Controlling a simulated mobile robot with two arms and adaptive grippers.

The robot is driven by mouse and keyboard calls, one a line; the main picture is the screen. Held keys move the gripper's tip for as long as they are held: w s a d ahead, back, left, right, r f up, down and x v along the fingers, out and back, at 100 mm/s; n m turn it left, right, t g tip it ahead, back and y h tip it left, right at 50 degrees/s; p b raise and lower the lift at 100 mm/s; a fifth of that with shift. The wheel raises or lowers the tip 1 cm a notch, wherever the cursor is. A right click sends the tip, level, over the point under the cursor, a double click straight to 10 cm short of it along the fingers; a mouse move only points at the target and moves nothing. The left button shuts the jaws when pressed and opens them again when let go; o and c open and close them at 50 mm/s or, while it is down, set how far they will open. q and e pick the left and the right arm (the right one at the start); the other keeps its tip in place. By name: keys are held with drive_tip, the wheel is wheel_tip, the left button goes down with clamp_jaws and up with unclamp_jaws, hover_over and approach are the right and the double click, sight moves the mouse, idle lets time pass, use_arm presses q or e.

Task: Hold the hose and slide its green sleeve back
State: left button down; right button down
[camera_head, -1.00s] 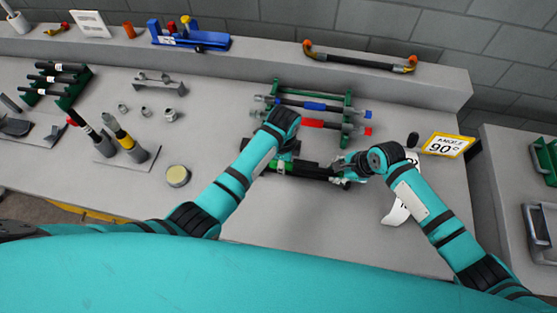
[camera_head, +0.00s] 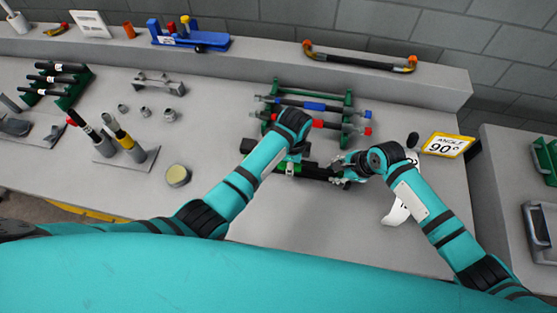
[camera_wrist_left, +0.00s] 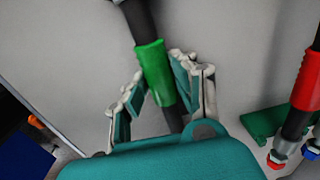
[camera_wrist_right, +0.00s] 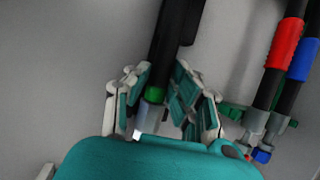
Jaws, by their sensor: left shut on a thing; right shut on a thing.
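The black hose (camera_head: 315,171) lies across the bench in front of the rack. Its green sleeve (camera_wrist_left: 154,70) is a short tube around the hose in the left wrist view; it also shows in the head view (camera_head: 290,168). My left gripper (camera_wrist_left: 158,72) is shut with a finger on each side of the sleeve. My right gripper (camera_wrist_right: 155,72) is shut on the hose near its right end, in the head view (camera_head: 343,168). A green band (camera_wrist_right: 155,94) and a silver end fitting (camera_wrist_right: 150,116) show between its fingers. The left fingertips are mostly hidden in the head view.
Behind the hose, a green rack (camera_head: 348,99) holds hoses with a blue sleeve (camera_head: 315,106) and a red sleeve (camera_head: 318,124). A yellow-edged "ANGLE 90°" sign (camera_head: 447,145) stands at right. A round tin (camera_head: 177,176) is at left. The front bench is clear.

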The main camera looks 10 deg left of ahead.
sight(300, 167)
use_arm(q)
drive_tip(key=shift+d+r, duration=0.1)
drive_tip(key=shift+d, duration=1.2)
drive_tip(key=c, duration=1)
unclamp_jaws()
drive_tip(key=r, duration=1.2)
drive_tip(key=shift+s, duration=0.2)
use_arm(e)
drive_tip(key=c, duration=1.1)
unclamp_jaws()
use_arm(q)
drive_tip(key=shift+f, duration=0.1)
